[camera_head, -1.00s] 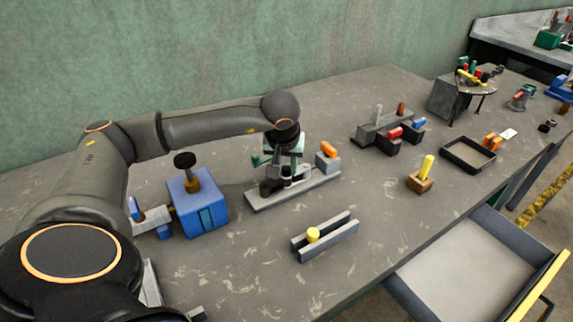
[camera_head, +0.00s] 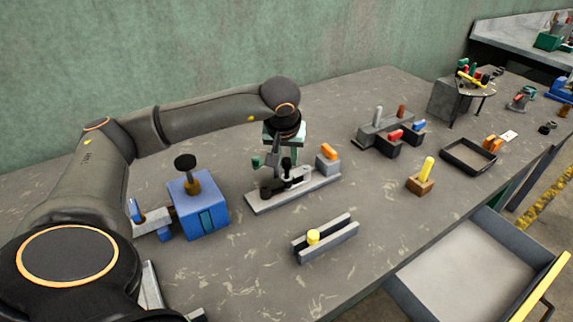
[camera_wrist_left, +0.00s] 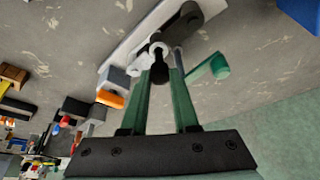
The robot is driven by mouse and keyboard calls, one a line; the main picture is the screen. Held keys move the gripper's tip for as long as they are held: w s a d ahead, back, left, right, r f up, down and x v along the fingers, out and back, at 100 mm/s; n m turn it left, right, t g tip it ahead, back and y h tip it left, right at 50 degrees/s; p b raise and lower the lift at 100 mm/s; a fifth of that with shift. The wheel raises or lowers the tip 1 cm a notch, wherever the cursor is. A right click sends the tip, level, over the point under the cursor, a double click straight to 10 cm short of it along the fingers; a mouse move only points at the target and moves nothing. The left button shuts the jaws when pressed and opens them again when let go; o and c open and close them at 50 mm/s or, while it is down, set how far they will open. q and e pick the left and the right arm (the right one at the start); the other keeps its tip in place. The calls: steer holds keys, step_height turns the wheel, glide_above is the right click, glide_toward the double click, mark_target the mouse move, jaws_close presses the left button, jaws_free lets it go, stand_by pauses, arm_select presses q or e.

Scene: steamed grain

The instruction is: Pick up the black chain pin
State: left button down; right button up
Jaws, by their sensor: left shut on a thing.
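The black chain pin (camera_wrist_left: 159,70) is between the green fingertips of my left gripper (camera_wrist_left: 162,72) in the left wrist view. In the head view the black pin (camera_head: 287,166) shows upright below my left gripper (camera_head: 285,153), over the grey fixture (camera_head: 262,204). The left gripper is shut on the pin. I cannot tell whether the pin's lower end is clear of the fixture. My right gripper is not in view.
An orange-topped block (camera_head: 328,160) sits at the fixture's right end. A blue box with a black knob (camera_head: 196,216) stands to the left. A grey channel with a yellow peg (camera_head: 335,241) lies in front. The table between the channel and the wooden block (camera_head: 419,187) is clear.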

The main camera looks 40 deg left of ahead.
arm_select(q)
steer(key=s+d+r, duration=0.3)
steer(key=d+r, duration=0.2)
steer(key=d, duration=0.1)
steer(key=s+d+r, duration=0.2)
steer(key=d+r, duration=0.3)
steer(key=d, duration=0.1)
steer(key=shift+s+d+p, duration=0.4)
steer(key=shift+p, duration=0.05)
